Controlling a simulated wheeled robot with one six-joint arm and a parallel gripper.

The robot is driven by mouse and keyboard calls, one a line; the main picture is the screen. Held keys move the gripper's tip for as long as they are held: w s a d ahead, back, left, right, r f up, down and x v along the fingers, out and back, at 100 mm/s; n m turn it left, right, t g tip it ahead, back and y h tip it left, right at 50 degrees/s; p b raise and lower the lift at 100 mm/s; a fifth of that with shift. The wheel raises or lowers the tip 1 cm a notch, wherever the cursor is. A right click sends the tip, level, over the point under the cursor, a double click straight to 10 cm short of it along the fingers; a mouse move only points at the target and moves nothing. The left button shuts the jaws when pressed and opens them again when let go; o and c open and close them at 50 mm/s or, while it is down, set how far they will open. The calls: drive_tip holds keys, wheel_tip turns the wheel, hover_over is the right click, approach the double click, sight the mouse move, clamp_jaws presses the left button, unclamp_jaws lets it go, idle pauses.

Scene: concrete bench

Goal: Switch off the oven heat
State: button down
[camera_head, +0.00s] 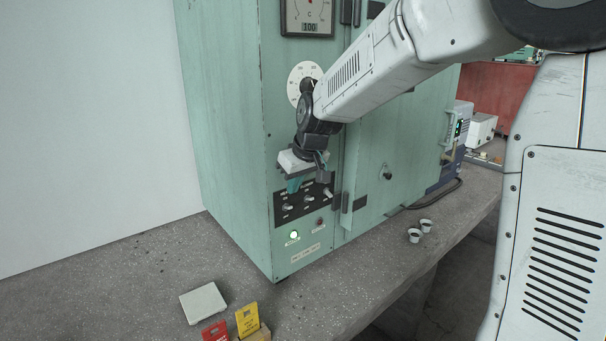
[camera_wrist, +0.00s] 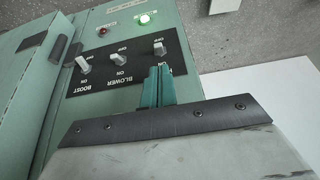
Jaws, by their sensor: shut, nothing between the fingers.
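The oven (camera_head: 232,130) is a tall green cabinet on the bench. Its black switch panel (camera_head: 302,202) carries three toggle switches, with OFF and ON marks; the wrist view shows it upside down, with BLOWER and BOOST readable. The third switch (camera_wrist: 159,48), leftmost in the head view (camera_head: 288,206), has its name hidden behind my gripper; I take it as the heat switch. I cannot tell its setting surely. My gripper (camera_wrist: 160,72) is shut and empty, its teal fingertips close to this switch on its ON side; contact is unclear. It also shows in the head view (camera_head: 294,187).
A green lamp (camera_head: 293,236) is lit below the panel; a red lamp (camera_head: 320,222) beside it looks dark. A round dial (camera_head: 301,76) sits above. Two small cups (camera_head: 420,230), a pale slab (camera_head: 203,303) and red and yellow cards (camera_head: 247,319) stand on the bench.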

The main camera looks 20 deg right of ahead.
sight(286, 205)
drive_tip(key=shift+x, duration=2.2)
drive_tip(key=shift+d, duration=0.1)
drive_tip(key=shift+s+a, duration=0.1)
drive_tip(key=shift+a, duration=0.2)
drive_tip(key=shift+d+t, duration=0.2)
drive_tip(key=shift+t, duration=0.2)
drive_tip(key=shift+f, duration=0.1)
